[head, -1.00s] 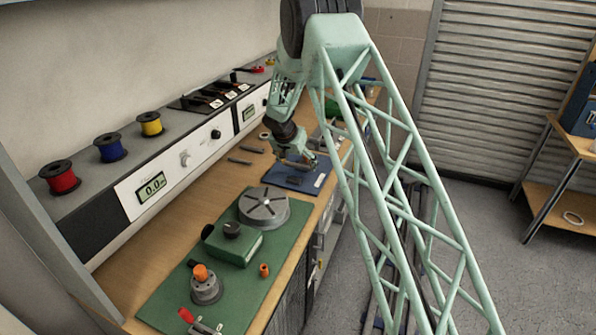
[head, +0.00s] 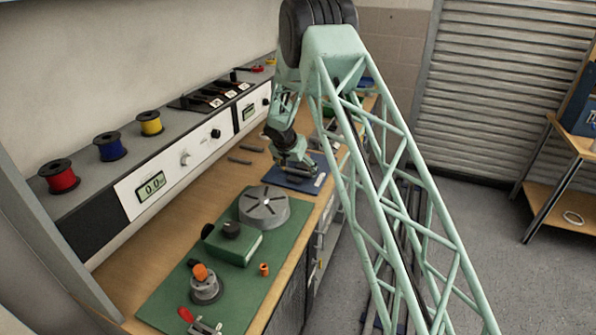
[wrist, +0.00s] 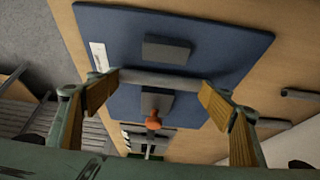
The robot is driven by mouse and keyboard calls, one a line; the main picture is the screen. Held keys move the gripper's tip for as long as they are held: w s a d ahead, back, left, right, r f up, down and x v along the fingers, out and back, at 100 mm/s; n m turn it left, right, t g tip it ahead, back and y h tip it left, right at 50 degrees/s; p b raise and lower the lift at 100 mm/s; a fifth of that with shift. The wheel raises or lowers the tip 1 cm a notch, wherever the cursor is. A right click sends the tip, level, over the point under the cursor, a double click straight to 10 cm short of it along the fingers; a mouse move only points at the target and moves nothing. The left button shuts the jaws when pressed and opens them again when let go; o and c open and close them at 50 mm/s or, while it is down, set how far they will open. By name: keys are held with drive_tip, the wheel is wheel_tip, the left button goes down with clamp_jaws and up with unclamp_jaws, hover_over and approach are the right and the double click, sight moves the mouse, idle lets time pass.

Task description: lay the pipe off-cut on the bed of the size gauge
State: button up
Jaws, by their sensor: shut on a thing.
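The size gauge is a blue plate (wrist: 230,62) with two dark grey blocks, one block (wrist: 167,48) and another (wrist: 156,102), and an orange-tipped part (wrist: 153,121) beside the latter. In the head view its blue plate (head: 294,184) lies on the bench, partly covered by my gripper (head: 298,167). In the wrist view my gripper (wrist: 160,82) is shut on the grey pipe off-cut (wrist: 160,79), with one finger at each end. The off-cut lies across the picture between the two blocks, over the plate. I cannot tell whether it touches the bed.
Grey rods (head: 240,161) lie on the wooden bench left of the plate. A round grey slotted fixture (head: 264,206) and a green box (head: 232,243) stand on a green mat (head: 170,305) nearer. An instrument shelf with wire spools (head: 110,147) runs along the wall.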

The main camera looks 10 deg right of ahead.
drive_tip(key=shift+f, duration=0.1)
drive_tip(key=o, duration=0.8)
drive_tip(key=shift+o, duration=0.2)
drive_tip(key=shift+r+p, duration=0.3)
drive_tip(key=v, duration=1.1)
drive_tip(key=shift+s+a+r+b, duration=0.2)
drive_tip(key=shift+r+b, duration=0.1)
idle(0.4)
